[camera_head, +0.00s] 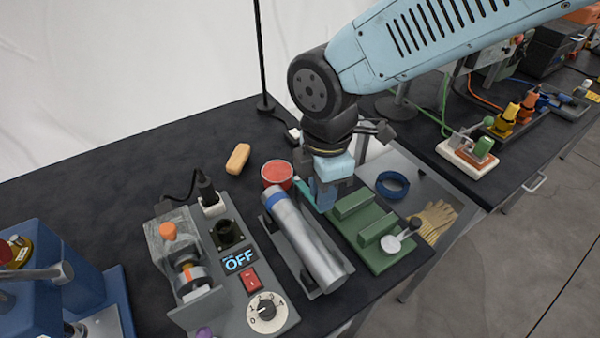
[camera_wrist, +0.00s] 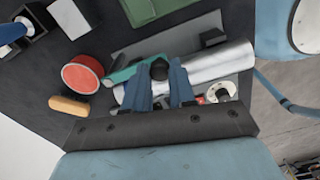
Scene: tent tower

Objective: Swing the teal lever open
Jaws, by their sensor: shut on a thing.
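The teal lever (camera_wrist: 127,73) shows in the wrist view as a short teal arm with a black round knob (camera_wrist: 158,69). A small part of the lever (camera_head: 303,187) shows in the head view, beside the silver cylinder (camera_head: 305,240) with its blue band. My gripper (camera_wrist: 161,74) has its blue fingers on either side of the knob, shut on it. In the head view my gripper (camera_head: 324,196) points down between the cylinder and a green block fixture (camera_head: 375,225). It hides most of the lever there.
A red round tin (camera_head: 277,174) and an orange-brown block (camera_head: 238,158) lie behind the cylinder. A grey control box with an OFF display (camera_head: 239,261) stands left. A blue ring (camera_head: 392,185) and gloves (camera_head: 436,221) lie right. The dark table is clear at back left.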

